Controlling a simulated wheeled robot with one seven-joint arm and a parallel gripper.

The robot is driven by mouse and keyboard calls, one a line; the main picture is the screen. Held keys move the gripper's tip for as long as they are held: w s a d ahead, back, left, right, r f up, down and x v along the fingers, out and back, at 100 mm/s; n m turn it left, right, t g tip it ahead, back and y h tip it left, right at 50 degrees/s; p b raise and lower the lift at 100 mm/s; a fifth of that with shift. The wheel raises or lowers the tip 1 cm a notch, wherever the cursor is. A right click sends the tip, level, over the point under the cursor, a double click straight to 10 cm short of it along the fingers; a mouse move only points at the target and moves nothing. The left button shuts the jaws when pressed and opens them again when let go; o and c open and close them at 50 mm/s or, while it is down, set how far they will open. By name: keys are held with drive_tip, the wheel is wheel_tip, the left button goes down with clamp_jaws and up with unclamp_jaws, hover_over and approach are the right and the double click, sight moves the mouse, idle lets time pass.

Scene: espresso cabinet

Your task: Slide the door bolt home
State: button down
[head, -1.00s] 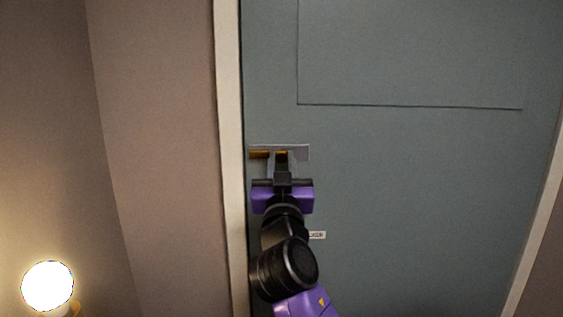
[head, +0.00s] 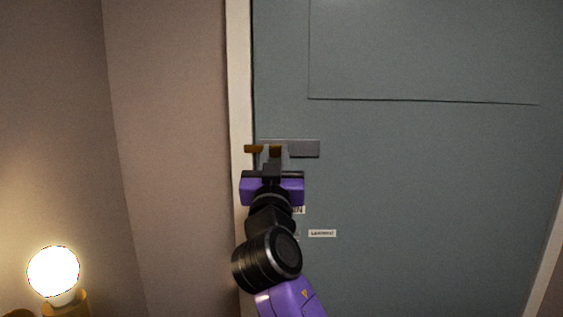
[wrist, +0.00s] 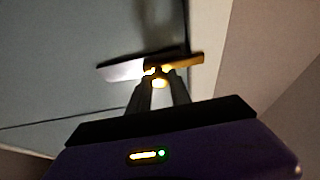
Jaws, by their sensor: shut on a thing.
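The door bolt is a brass bar (head: 253,149) on a grey backing plate (head: 304,148) fixed to the blue-grey door (head: 430,200). The bar's left end reaches past the plate, across the door's edge and over the pale door frame (head: 239,60). My gripper (head: 274,158) is shut on the bolt's brass knob, from below. In the wrist view the knob (wrist: 159,83) sits between my fingertips. The bar (wrist: 188,62) points right over the frame there, and the plate (wrist: 122,70) lies to the left. My fingers hide part of the bolt.
A glowing round lamp (head: 54,272) stands at the lower left by a plain wall (head: 165,150). Small white labels, one of them clear of my arm (head: 322,233), are on the door below the bolt. The door surface to the right is free.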

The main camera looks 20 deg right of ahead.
drive_tip(key=shift+a, duration=0.2)
drive_tip(key=c, duration=1.2)
unclamp_jaws()
drive_tip(key=shift+a, duration=0.1)
drive_tip(key=b+v, duration=0.2)
drive_tip(key=v, duration=0.5)
drive_tip(key=shift+s+f, duration=0.15)
drive_tip(key=shift+s, duration=0.2)
